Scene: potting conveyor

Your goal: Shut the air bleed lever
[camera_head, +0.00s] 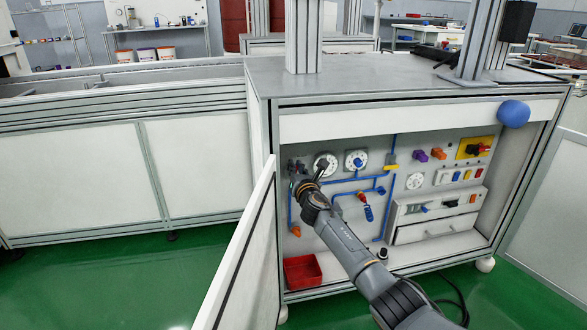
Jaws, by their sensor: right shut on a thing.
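My right gripper (310,180) reaches into the open cabinet at the upper left of its panel (340,188). It is shut on a small part beside the grey fitting (295,166), just below the left white gauge (324,160). I take this part to be the air bleed lever; the gripper hides most of it, so its angle cannot be told. My left gripper is not in view.
The cabinet door (243,255) stands open left of my right arm. A red bin (302,271) sits on the cabinet floor.

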